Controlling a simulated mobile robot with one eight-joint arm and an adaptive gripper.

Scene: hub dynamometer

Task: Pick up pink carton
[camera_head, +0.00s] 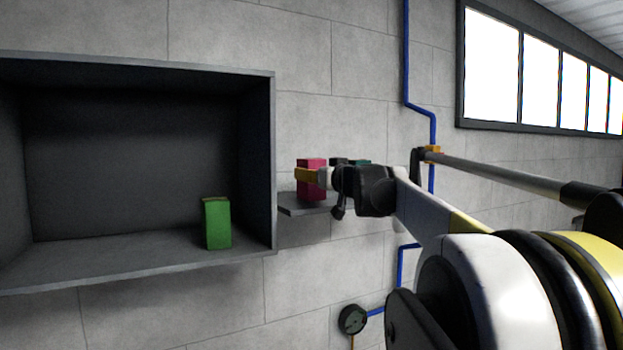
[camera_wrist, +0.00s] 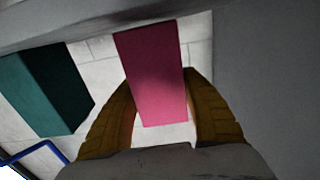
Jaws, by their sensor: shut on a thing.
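The pink carton (camera_head: 312,192) is an upright box at the small shelf just right of the dark cabinet in the head view. It also shows in the wrist view (camera_wrist: 154,70), between the two yellow fingers. My gripper (camera_head: 307,175) is shut on the pink carton, with a finger across its upper part. In the wrist view my gripper (camera_wrist: 162,110) has a finger on each side of the carton's near end. In the head view the carton's base is close to the shelf, and I cannot tell whether it touches.
A small grey shelf (camera_head: 294,209) juts from the wall. A teal box (camera_wrist: 45,90) is beside the carton. A dark open cabinet (camera_head: 274,150) at left holds a green carton (camera_head: 217,223). Blue pipes (camera_head: 406,60) and a gauge (camera_head: 352,319) are on the wall.

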